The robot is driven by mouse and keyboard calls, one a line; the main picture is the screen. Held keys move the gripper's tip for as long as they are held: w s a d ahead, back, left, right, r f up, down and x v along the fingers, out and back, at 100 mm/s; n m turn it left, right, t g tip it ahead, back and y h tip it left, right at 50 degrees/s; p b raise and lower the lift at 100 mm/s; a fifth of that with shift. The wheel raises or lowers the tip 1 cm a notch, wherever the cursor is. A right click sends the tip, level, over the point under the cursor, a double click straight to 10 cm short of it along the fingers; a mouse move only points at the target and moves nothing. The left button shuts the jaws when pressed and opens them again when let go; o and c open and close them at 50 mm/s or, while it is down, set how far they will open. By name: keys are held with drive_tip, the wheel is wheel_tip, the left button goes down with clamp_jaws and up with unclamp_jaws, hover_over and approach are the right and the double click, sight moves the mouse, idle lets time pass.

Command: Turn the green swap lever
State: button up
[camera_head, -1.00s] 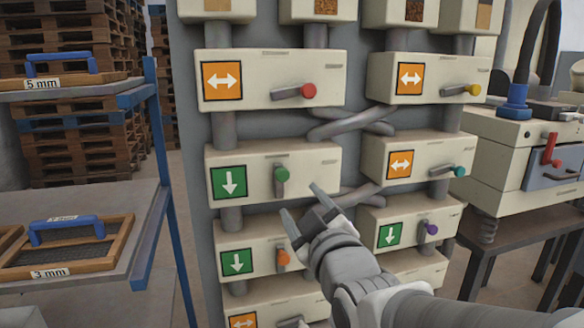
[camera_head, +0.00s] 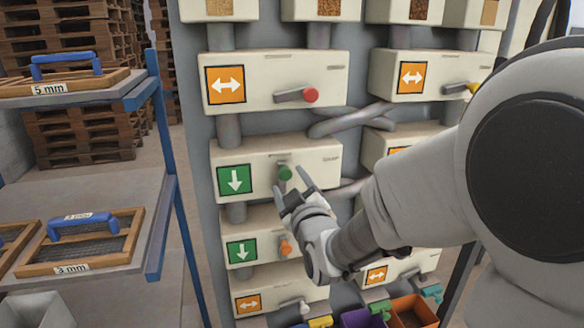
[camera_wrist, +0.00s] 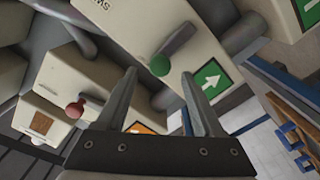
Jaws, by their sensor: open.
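The green swap lever (camera_head: 285,173) is on a cream box on the left of the panel, beside a green sign with a white down arrow. In the wrist view, the green knob (camera_wrist: 160,65) shows between the two fingertips (camera_wrist: 158,76). I cannot tell whether the fingers touch it.
A red lever (camera_head: 310,95) lies sideways on the box above, and an orange one (camera_head: 286,247) is on the box below. Grey pipes (camera_head: 350,120) join the boxes. A blue-framed shelf (camera_head: 166,180) with sieves stands to the left. My arm hides much of the right side.

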sight(286, 176)
drive_tip(key=x, duration=0.5)
clamp_jaws()
idle(0.3)
idle(1.0)
